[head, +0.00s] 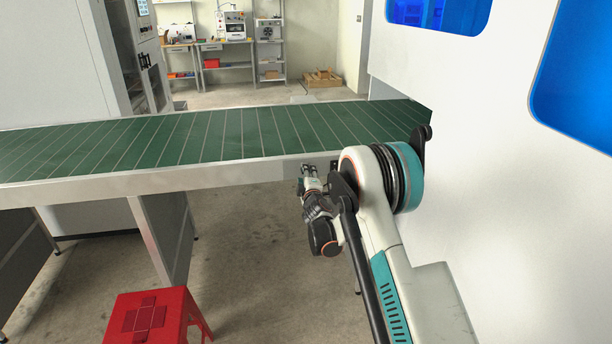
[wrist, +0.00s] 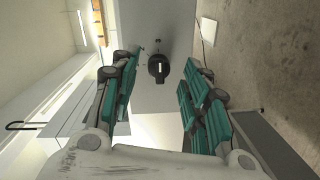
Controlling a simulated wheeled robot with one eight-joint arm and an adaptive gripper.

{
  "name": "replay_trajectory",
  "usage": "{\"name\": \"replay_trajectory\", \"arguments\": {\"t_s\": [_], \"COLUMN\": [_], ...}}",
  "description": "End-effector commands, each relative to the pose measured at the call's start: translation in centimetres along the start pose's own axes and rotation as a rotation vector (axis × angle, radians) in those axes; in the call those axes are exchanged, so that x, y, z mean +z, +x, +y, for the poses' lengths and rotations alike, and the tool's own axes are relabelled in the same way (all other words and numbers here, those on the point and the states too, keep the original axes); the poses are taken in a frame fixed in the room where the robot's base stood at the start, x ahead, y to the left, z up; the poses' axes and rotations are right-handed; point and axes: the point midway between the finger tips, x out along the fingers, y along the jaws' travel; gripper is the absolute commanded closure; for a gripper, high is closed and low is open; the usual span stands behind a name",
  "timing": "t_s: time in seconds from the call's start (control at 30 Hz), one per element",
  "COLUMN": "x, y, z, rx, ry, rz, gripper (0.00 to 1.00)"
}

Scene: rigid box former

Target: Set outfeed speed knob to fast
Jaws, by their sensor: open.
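The outfeed speed knob (wrist: 157,71) is a round dark knob with a pale pointer mark, on a flat grey panel in the wrist view. My gripper (wrist: 162,62) is open, its teal finger pads on either side of the knob in that picture. The knob appears ahead of the fingertips, with a gap on both sides; I cannot tell the exact depth. In the head view my gripper (head: 307,170) is small, at the front side rail of the conveyor (head: 140,184). I cannot clearly make out the knob or read its setting labels there.
The green-belted conveyor runs left from a white machine housing (head: 520,200) with blue windows. A red stool (head: 150,318) stands on the floor at lower left. A conveyor leg (head: 150,240) stands left of my arm. A workbench (head: 225,60) and shelves are far behind.

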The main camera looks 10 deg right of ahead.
Motion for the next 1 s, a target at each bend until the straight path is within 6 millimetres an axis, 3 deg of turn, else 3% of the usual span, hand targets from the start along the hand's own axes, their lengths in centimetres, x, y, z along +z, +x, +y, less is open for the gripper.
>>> {"name": "replay_trajectory", "arguments": {"t_s": [0.3,0.5,0.7,1.0], "x": [0.0,0.0,0.1,0.1], "y": [-6.5,-9.4,-10.5,-10.6], "z": [0.0,0.0,-0.1,0.0], "rx": [0.0,0.0,0.0,-0.001], "ry": [-0.002,-0.001,-0.001,0.001], "rz": [0.0,0.0,-0.001,-0.002], "gripper": [0.58,0.58,0.58,0.58]}}
